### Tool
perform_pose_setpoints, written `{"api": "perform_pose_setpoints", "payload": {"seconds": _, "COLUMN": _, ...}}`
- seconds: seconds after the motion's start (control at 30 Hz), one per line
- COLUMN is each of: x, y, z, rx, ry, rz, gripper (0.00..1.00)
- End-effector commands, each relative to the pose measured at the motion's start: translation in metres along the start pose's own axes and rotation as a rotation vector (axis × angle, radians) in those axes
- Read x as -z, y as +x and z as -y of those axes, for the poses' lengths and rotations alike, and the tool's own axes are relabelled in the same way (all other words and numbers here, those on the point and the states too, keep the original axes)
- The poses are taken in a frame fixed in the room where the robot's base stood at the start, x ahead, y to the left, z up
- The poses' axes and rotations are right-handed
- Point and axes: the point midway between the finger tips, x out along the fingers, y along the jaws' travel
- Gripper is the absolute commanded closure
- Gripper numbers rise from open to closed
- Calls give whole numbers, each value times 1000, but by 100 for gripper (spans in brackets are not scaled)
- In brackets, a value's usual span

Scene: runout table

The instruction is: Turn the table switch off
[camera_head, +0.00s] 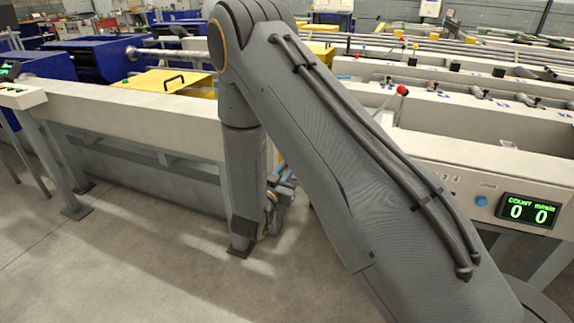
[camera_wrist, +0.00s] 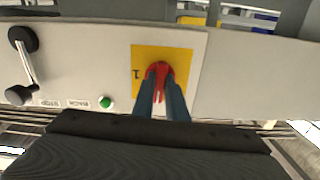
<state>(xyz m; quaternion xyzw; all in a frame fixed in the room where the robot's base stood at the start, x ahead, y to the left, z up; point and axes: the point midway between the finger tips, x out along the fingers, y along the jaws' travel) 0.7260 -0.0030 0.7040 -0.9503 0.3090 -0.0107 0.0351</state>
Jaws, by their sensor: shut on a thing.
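The table switch is a red rotary handle (camera_wrist: 160,69) on a yellow plate (camera_wrist: 183,62) marked 1, in the wrist view. The plate sits on the pale panel. My gripper (camera_wrist: 160,84) has its two blue-grey fingers on either side of the red handle and is shut on it. The fingers hide part of the handle, and its exact angle is hard to read. In the head view my arm hides the switch, and only a bit of my gripper (camera_head: 284,184) shows behind the arm.
Left of the switch in the wrist view are a green button (camera_wrist: 105,103) and a crank lever with black knobs (camera_wrist: 25,65). The head view shows a counter display (camera_head: 529,211) reading 0 0 and a red-balled lever (camera_head: 402,90). Open floor (camera_head: 120,260) lies at left.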

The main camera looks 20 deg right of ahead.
Motion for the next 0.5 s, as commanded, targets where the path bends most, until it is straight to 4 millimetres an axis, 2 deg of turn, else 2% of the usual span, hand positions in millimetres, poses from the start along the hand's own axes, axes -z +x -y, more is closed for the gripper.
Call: {"api": "perform_pose_setpoints", "payload": {"seconds": 0.5, "x": 2, "y": 0, "z": 3, "rx": 5, "ry": -88, "rz": -4, "gripper": 100}}
